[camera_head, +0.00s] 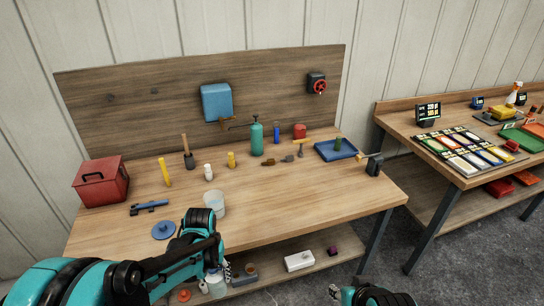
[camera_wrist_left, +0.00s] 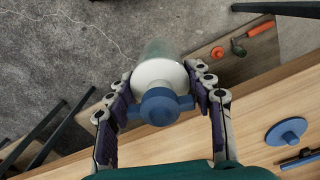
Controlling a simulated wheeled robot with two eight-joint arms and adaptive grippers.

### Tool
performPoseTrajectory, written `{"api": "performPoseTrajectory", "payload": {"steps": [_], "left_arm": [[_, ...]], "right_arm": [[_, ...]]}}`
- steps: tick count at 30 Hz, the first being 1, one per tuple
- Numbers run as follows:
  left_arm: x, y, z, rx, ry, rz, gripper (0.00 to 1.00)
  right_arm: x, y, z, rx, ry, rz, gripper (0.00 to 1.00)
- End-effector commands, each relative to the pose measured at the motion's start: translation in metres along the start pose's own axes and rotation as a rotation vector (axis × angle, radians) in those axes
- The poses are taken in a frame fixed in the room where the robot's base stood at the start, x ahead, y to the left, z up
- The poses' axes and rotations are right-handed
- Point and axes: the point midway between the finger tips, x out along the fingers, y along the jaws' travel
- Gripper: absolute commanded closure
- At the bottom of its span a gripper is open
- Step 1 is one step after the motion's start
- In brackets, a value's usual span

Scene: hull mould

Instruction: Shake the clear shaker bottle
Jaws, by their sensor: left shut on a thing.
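The clear shaker bottle (camera_wrist_left: 160,48) is between the fingers of my left gripper (camera_wrist_left: 160,80) in the left wrist view. It has a pale see-through body, a white collar (camera_wrist_left: 158,72) and a blue cap (camera_wrist_left: 160,106) facing the camera. My left gripper is shut on it. In the head view my left gripper (camera_head: 214,268) is low, beyond the table's front edge, and the bottle (camera_head: 216,287) shows partly below my arm. My right gripper (camera_head: 350,294) is at the bottom edge, partly cut off; its opening is unclear.
The wooden workbench (camera_head: 290,205) holds a clear cup (camera_head: 214,203), a blue disc (camera_head: 163,230), a red toolbox (camera_head: 101,181), a green pump bottle (camera_head: 257,138) and a blue tray (camera_head: 322,152). A lower shelf (camera_head: 330,245) carries a white box (camera_head: 299,261). A second bench stands right.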

Motion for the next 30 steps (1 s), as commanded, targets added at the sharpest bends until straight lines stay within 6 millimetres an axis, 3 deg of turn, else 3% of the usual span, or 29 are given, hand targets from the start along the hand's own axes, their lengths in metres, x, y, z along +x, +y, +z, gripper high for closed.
{"api": "performPoseTrajectory", "payload": {"steps": [1, 2, 3, 6, 7, 9, 11, 12, 15, 16, 18, 20, 21, 24, 25, 28, 30], "left_arm": [[-0.022, -0.003, 0.001, 0.002, -0.001, 0.000, 0.80], [-0.027, -0.004, 0.000, 0.005, -0.002, 0.000, 0.80], [-0.022, -0.005, -0.001, 0.007, -0.002, 0.000, 0.80], [0.019, -0.005, -0.002, 0.008, -0.001, 0.000, 0.80], [0.021, -0.005, -0.001, 0.008, 0.000, 0.000, 0.80], [-0.011, -0.005, 0.000, 0.008, 0.000, 0.000, 0.80], [-0.028, -0.005, 0.000, 0.008, -0.001, 0.000, 0.80], [-0.022, -0.005, -0.001, 0.008, -0.002, 0.000, 0.80], [0.019, -0.004, -0.002, 0.008, -0.001, 0.000, 0.80], [0.021, -0.004, -0.001, 0.007, 0.000, 0.000, 0.80], [-0.010, -0.004, 0.000, 0.007, 0.000, 0.000, 0.80], [-0.028, -0.004, 0.000, 0.007, -0.001, 0.000, 0.80], [-0.022, -0.004, 0.000, 0.007, -0.002, 0.000, 0.80], [0.019, -0.004, -0.002, 0.007, -0.001, 0.000, 0.80], [0.021, -0.004, -0.001, 0.007, 0.000, 0.000, 0.80], [-0.022, -0.004, 0.000, 0.007, -0.001, 0.000, 0.80], [-0.022, -0.004, 0.000, 0.007, -0.002, 0.000, 0.80]], "right_arm": [[0.001, 0.000, 0.000, 0.000, 0.000, 0.000, 0.60], [0.001, 0.000, 0.000, 0.000, 0.000, 0.000, 0.60], [0.001, 0.000, 0.000, 0.000, 0.000, 0.000, 0.60], [0.000, 0.000, 0.000, 0.000, 0.000, 0.000, 0.60], [0.000, 0.000, 0.000, 0.000, 0.000, 0.000, 0.60], [0.000, 0.000, 0.000, 0.000, 0.000, 0.000, 0.60], [0.000, 0.000, -0.001, 0.000, 0.000, 0.000, 0.60], [0.000, 0.000, 0.000, 0.000, 0.000, 0.000, 0.60], [0.000, 0.000, 0.000, 0.000, 0.000, 0.000, 0.60], [0.000, 0.000, 0.000, 0.000, 0.000, 0.000, 0.60], [0.000, 0.000, 0.000, 0.000, 0.000, 0.000, 0.60], [0.000, 0.000, 0.000, 0.000, 0.000, 0.000, 0.60], [0.000, 0.000, 0.000, 0.000, 0.000, 0.000, 0.60], [0.000, 0.000, 0.000, 0.000, 0.000, 0.000, 0.60], [0.000, 0.000, 0.000, 0.000, 0.000, 0.000, 0.60], [0.000, 0.000, 0.000, 0.000, 0.000, 0.000, 0.60], [0.000, 0.000, 0.000, 0.000, 0.000, 0.000, 0.60]]}}
